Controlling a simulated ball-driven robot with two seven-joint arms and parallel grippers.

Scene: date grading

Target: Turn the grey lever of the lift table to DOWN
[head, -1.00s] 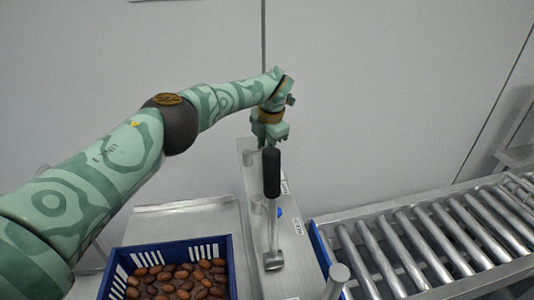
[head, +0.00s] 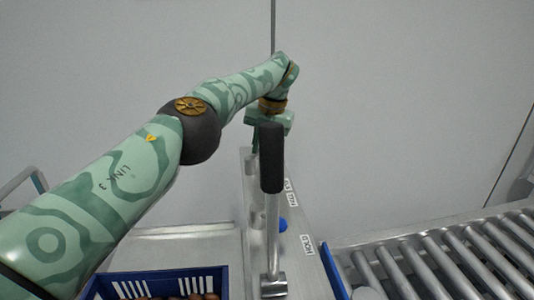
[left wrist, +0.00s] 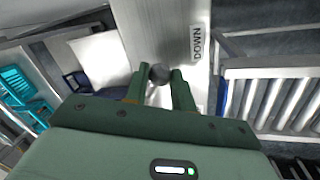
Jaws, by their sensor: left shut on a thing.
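In the left wrist view my left gripper (left wrist: 158,82) is shut on the rounded end of the grey lever (left wrist: 158,72), beside a label DOWN (left wrist: 198,43) on a pale metal plate. In the head view my left gripper (head: 268,135) is at the far end of the plate (head: 300,270), partly hidden behind a black grip (head: 271,158) on an upright grey metal shaft (head: 272,235). I cannot tell whether this grip belongs to the held lever. My right gripper is not in view.
A blue crate (head: 175,277) with dates stands at the lower left. A roller conveyor (head: 440,255) lies to the right. A small blue part (head: 282,225) and labels (head: 307,245) are on the plate. A plain wall is behind.

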